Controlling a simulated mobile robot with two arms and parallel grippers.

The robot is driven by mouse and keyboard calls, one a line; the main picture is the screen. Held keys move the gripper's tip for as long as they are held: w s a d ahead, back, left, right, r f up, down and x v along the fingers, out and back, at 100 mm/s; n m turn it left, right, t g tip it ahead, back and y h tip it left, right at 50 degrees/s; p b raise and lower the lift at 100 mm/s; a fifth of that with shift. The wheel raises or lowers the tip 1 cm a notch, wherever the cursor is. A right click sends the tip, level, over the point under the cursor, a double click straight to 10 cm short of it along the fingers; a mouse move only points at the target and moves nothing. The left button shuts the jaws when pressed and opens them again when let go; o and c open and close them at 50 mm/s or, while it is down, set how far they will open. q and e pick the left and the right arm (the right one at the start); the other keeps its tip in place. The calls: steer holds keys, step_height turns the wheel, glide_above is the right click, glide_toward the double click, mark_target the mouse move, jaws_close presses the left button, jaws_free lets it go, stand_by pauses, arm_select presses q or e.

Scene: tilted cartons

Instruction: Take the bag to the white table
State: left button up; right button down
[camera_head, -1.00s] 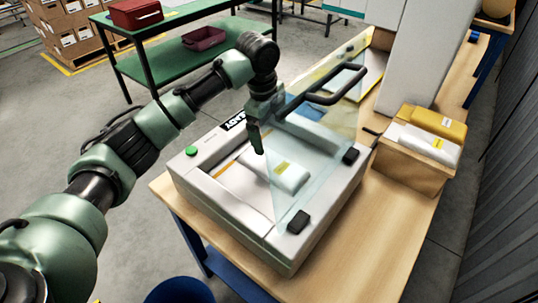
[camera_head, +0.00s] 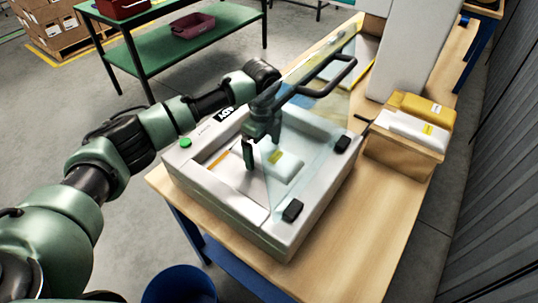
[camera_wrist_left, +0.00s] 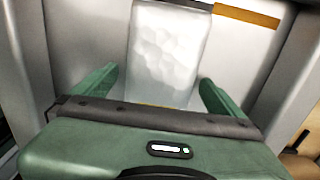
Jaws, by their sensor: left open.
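A white bag with a yellow label (camera_head: 287,165) lies in the recessed bed of a white sealing machine (camera_head: 205,180) on a wooden bench. My left gripper (camera_head: 261,152) is open, fingers pointing down, at the bag's near left end. In the left wrist view the bag (camera_wrist_left: 165,45) lies lengthwise between the two green fingers (camera_wrist_left: 160,80), with space on both sides. I cannot tell how far the fingertips are above the bed. I cannot make out a white table. My right gripper is not in view.
The machine's clear lid (camera_head: 312,120) with a dark handle stands raised right beside my gripper. A wooden box (camera_head: 400,155) holding a white and a yellow packet stands to the right. A green table (camera_head: 190,45) with red bins is at the back left. A blue bin (camera_head: 180,285) stands below.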

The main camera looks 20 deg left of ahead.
arm_select(q)
steer(key=shift+r, duration=0.1)
steer(key=c, duration=1.4)
